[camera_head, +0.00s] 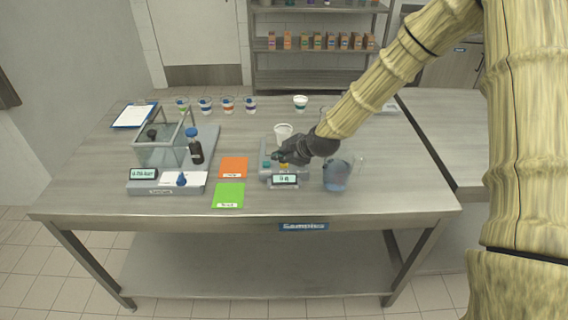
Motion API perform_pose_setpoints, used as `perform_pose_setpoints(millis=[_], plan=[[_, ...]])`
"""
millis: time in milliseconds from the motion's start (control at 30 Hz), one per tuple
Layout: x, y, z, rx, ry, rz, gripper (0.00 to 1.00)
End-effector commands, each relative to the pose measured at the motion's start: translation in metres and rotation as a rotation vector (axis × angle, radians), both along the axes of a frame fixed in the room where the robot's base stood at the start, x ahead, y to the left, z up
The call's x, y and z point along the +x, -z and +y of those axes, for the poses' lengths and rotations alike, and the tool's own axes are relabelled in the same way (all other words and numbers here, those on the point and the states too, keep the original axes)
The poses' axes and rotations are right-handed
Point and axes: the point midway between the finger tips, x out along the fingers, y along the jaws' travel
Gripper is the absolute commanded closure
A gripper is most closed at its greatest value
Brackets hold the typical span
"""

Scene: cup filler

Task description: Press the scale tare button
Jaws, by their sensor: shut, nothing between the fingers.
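The small scale (265,176) stands on the table right of the middle, with a lit display (285,180) at its front. A white cup (283,131) shows at its back, beside my gripper. Small coloured buttons, one teal and one yellow (284,166), show on the scale's top just behind the display. My gripper (282,157) is dark and shut, with nothing in it. Its tip is over the scale close to the buttons and covers part of the scale. I cannot tell whether it touches a button. Which button is tare is too small to read.
An orange card (233,167) and a green card (228,195) lie to the left. A larger balance (150,188) with a glass box and a dark bottle (195,148) stand further left. Several cups line the back.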

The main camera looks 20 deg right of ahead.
Motion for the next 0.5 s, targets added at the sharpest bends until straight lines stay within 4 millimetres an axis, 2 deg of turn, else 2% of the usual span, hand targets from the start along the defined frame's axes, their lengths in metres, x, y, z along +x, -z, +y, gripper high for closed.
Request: perform_pose_setpoints(millis=[500], plan=[[-0.0024,0.0091,-0.0006,0.0,0.001,0.008,1.0]])
